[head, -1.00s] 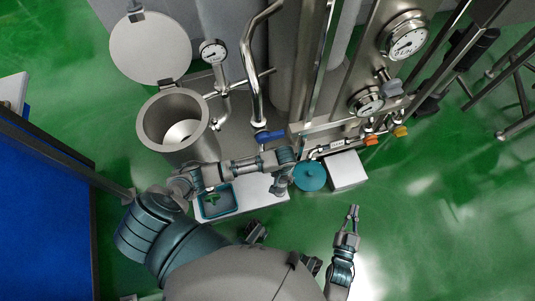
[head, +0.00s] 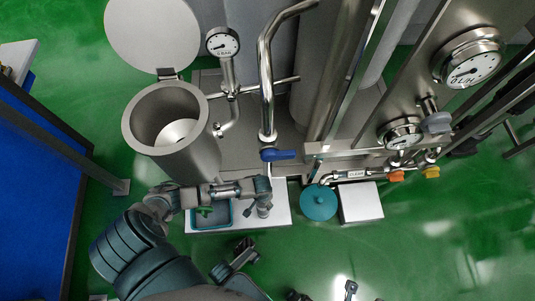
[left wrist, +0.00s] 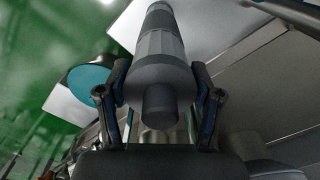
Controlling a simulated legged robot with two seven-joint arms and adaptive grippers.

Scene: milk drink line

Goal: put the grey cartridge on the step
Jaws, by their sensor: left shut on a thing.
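A dark grey cylindrical cartridge (left wrist: 160,60) with a narrower end sits between the fingers of my left gripper (left wrist: 160,100), which is shut on it. In the head view my left gripper (head: 263,205) hangs over the right part of a low white platform (head: 279,212), to the right of a teal tray; the cartridge is hard to make out there. A white block (head: 361,202) stands farther right; I cannot tell which white surface is the step. My right gripper (head: 350,287) shows only as a small tip at the bottom edge, away from these things.
The teal tray (head: 230,214) holds something green. A round teal lid (head: 319,202) stands between platform and block. An open steel vessel (head: 190,155), a blue-handled valve (head: 278,154), pipes and gauges rise behind. Green floor in front is mostly clear.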

